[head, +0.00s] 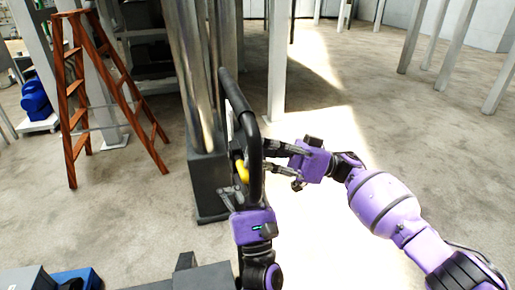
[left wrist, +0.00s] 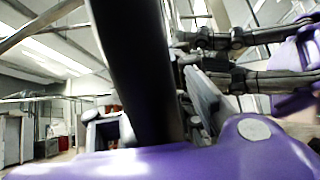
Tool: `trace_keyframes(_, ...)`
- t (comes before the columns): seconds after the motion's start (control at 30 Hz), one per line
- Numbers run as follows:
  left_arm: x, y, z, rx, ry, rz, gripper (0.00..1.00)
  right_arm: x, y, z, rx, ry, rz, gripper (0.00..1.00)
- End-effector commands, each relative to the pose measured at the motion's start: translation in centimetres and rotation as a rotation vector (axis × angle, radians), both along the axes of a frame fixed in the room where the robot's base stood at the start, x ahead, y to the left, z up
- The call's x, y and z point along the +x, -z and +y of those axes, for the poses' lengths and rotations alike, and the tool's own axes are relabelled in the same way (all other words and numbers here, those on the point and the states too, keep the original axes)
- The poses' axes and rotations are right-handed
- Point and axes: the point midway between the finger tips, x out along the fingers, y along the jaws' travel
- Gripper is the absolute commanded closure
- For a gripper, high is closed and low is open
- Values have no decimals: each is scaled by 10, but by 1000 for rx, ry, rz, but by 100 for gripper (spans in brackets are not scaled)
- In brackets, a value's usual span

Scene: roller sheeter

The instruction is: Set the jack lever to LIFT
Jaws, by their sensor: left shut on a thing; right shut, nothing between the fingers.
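The tall black loop handle (head: 245,115) stands in front of the grey metal column. It also shows in the left wrist view as a thick dark bar (left wrist: 135,65). A yellow part (head: 241,170), which looks like the jack lever, shows partly behind the handle; its setting cannot be read. My left gripper (head: 240,198) is below the yellow part, shut on what appears to be the handle's lower end; the contact is partly hidden. My right gripper (head: 268,158) is shut and empty, reaching in from the right with its fingertips close to the handle. Its fingers also show in the left wrist view (left wrist: 215,58).
The grey column (head: 208,165) stands just left of the handle. A wooden stepladder (head: 75,95) and a blue object (head: 36,98) are at the left. A blue box (head: 80,277) is at the bottom left. The floor behind and right is open, with thin posts beyond.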

Motion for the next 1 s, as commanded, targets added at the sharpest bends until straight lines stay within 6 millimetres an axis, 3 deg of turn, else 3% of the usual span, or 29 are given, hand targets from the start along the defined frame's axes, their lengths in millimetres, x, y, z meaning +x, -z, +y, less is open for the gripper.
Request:
trace_keyframes(0.03,-1,2,1,1,-7,0,100,-2,9,1,-11,-3,7,100)
trace_keyframes(0.07,-1,2,1,1,-7,0,77,-2,9,1,-12,-3,7,100)
trace_keyframes(0.17,-1,1,1,2,-6,-1,64,-2,9,1,-11,-4,7,100)
trace_keyframes(0.57,-4,4,-2,1,-1,-1,64,-1,5,1,-6,-2,3,100)
trace_keyframes(1.0,-59,64,-20,2,1,4,64,-1,4,1,-5,-1,3,100)
